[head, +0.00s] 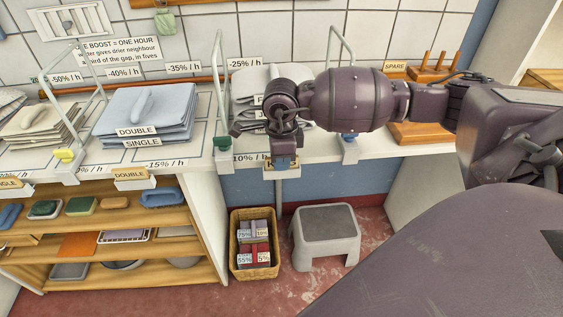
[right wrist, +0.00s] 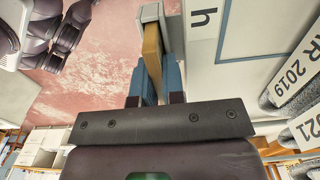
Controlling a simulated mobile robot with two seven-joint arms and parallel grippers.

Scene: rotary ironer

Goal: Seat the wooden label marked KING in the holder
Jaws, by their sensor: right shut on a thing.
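My right gripper (head: 283,163) is at the front edge of the counter, pointing down, with blue fingertips. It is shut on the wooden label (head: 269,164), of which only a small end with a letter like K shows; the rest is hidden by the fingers. The pale holder (head: 282,175) is right under it on the counter's front edge. In the right wrist view the wooden label (right wrist: 152,50) stands on edge between the blue fingers (right wrist: 156,85), and its far end meets the light holder (right wrist: 149,13). I cannot tell whether it is fully down. My left gripper is not in view.
Other front-edge holders carry wooden DOUBLE (head: 131,174) and SINGLE labels at left. Folded blue linen (head: 150,110) lies on the counter, with wire frames (head: 217,90) standing nearby. A basket (head: 254,268) and a grey step stool (head: 325,240) stand on the floor below.

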